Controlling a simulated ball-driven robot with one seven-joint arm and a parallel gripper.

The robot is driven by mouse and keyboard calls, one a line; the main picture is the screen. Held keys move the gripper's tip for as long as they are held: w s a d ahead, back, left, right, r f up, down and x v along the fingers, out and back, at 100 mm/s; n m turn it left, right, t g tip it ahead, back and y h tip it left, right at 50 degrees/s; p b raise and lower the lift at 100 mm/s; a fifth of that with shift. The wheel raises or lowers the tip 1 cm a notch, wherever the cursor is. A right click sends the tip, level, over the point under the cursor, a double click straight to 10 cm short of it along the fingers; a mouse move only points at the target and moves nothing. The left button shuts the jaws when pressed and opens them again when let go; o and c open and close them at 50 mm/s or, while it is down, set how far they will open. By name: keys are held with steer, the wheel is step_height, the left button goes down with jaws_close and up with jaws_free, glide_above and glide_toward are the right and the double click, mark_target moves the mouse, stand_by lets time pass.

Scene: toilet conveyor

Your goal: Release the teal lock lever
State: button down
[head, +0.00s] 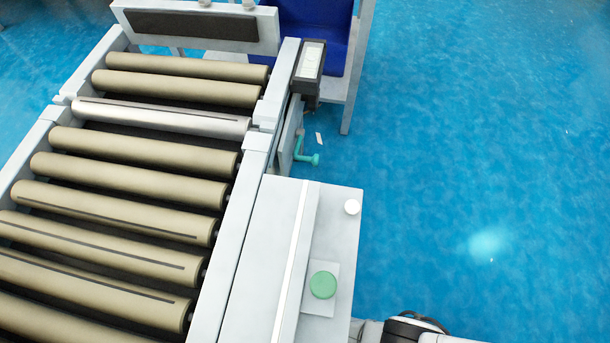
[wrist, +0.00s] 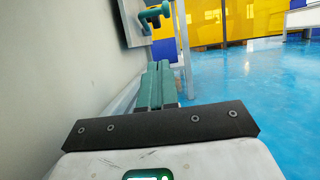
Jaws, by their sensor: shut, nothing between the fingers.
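The teal lock lever (head: 303,148) sticks out from the right side of the conveyor frame in the head view, just beyond the white cabinet. In the wrist view the lever (wrist: 152,17) shows near the top, on a pale plate (wrist: 134,26). My gripper (wrist: 159,66) points toward the lever in the wrist view, with its teal-grey fingers together and nothing between them. A gap shows between the fingertips and the lever. In the head view the fingers are out of sight.
The roller conveyor (head: 130,185) runs along the left. A pale wall (wrist: 60,70) stands close left of my fingers in the wrist view. Blue floor (head: 480,170) is open at right.

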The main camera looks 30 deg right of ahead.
glide_toward(307, 161)
steer(key=w+d+f, duration=0.3)
steer(key=w, duration=0.1)
steer(key=shift+w+d+r, duration=0.15)
steer(key=shift+w+r, duration=0.1)
steer(key=shift+r, duration=0.35)
steer(key=shift+w+d+r, duration=0.2)
steer(key=shift+w+r, duration=0.05)
steer(key=shift+r, duration=0.35)
steer(key=shift+w+d+r, duration=0.15)
steer(key=shift+w+r, duration=0.1)
steer(key=shift+r, duration=0.4)
steer(key=shift+r+p, duration=0.35)
steer(key=shift+p, duration=0.65)
